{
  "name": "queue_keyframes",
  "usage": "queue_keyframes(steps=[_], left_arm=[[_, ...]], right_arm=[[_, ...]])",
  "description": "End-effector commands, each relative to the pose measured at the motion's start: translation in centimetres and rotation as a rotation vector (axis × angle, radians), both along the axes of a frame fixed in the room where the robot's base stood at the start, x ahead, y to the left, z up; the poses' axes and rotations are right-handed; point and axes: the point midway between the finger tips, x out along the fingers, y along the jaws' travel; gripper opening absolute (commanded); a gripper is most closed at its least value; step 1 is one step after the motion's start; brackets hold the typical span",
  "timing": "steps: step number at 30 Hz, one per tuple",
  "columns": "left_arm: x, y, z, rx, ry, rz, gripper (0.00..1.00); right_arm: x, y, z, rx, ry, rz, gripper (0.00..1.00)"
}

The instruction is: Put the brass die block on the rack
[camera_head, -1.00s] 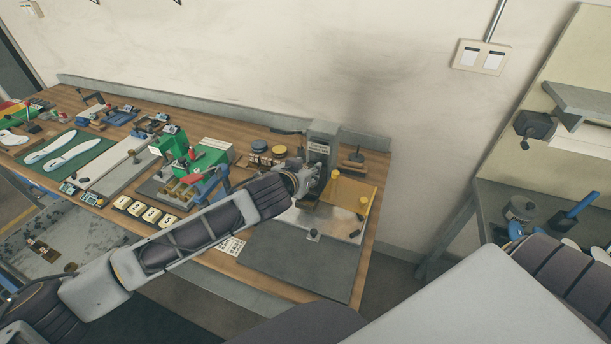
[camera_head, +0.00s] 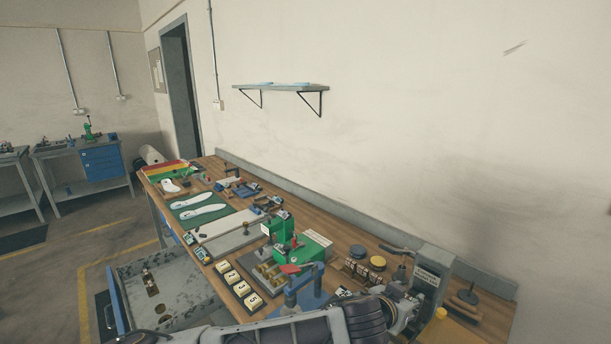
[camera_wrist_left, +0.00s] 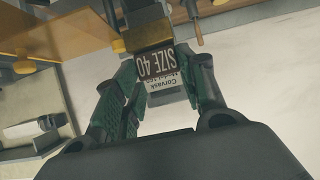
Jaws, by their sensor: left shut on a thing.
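My left gripper (camera_wrist_left: 158,62) is shut on a block with a dark face marked SIZE 40, the brass die block (camera_wrist_left: 148,38), whose brass-coloured edge shows between the fingers in the left wrist view. In the head view the left gripper (camera_head: 408,304) is at the bottom right, close beside the grey press (camera_head: 431,280); the block cannot be made out there. A low row of dark and brass pieces with pale labels, seemingly the rack (camera_head: 362,272), stands on the bench just left of the gripper. My right gripper is out of view.
Two round tins (camera_head: 357,251) stand behind the row. A green machine (camera_head: 316,249) and a blue clamp-like tool (camera_head: 303,287) stand to its left. Yellow number tiles (camera_head: 243,289) lie near the bench's front edge. An open metal drawer (camera_head: 186,296) juts out below.

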Motion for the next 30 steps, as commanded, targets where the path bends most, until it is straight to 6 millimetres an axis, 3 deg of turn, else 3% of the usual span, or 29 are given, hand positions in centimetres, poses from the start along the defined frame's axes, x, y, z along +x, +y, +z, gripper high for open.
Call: queue_keyframes(steps=[11, 30], left_arm=[[1.3, 3.8, -0.6, -0.001, 0.003, 0.096, 0.07], [3.6, 12.4, -3.6, 0.0, 0.002, 0.287, 0.07]], right_arm=[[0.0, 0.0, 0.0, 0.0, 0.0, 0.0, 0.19], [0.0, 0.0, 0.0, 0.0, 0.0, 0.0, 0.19]])
